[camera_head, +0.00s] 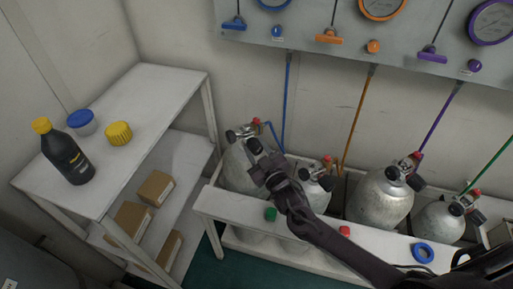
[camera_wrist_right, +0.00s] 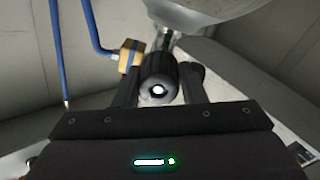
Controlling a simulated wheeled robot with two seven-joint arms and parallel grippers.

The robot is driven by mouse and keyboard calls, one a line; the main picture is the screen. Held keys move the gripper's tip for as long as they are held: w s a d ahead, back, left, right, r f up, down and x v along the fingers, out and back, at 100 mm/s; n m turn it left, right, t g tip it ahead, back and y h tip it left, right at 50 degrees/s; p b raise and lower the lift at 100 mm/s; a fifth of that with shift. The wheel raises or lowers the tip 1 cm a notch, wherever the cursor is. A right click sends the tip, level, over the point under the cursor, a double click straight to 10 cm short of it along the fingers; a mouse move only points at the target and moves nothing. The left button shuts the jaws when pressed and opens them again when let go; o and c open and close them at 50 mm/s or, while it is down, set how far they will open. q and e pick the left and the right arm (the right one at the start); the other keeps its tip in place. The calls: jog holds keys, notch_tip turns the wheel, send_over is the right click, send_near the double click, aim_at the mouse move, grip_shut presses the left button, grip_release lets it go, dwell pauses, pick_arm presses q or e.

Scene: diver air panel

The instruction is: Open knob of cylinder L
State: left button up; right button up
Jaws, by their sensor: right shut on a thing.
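Cylinder L (camera_head: 238,172) is the grey tank at the left end of the rack, with a blue hose at its valve. Its black knob (camera_head: 254,145) sits on the valve, and the knob's round end faces the camera in the right wrist view (camera_wrist_right: 159,82). My right gripper (camera_head: 262,164) reaches up to this knob. In the right wrist view its two fingers (camera_wrist_right: 161,76) stand on either side of the knob, shut on it. The far sides of the fingers are hidden. My left gripper is not in view.
More cylinders stand to the right, the nearest (camera_head: 316,190) close beside my gripper. The rack's white front ledge (camera_head: 228,205) runs below my right arm and carries a green cap (camera_head: 270,214). A white shelf (camera_head: 140,90) stands left. The gauge panel (camera_head: 330,55) hangs above.

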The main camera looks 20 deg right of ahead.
jog(key=n, duration=0.5)
jog(key=shift+p, duration=0.35)
jog(key=n, duration=0.4)
jog(key=shift+n+y+p, duration=0.3)
jog(key=shift+n+p, duration=0.1)
jog(key=n+p, duration=0.1)
jog(key=n, duration=0.4)
jog(key=shift+n, duration=0.3)
jog(key=shift+n+g+y+p, duration=0.3)
jog(key=shift+n+g+p, duration=0.15)
jog(key=shift+n, duration=1.55)
jog(key=o, duration=1)
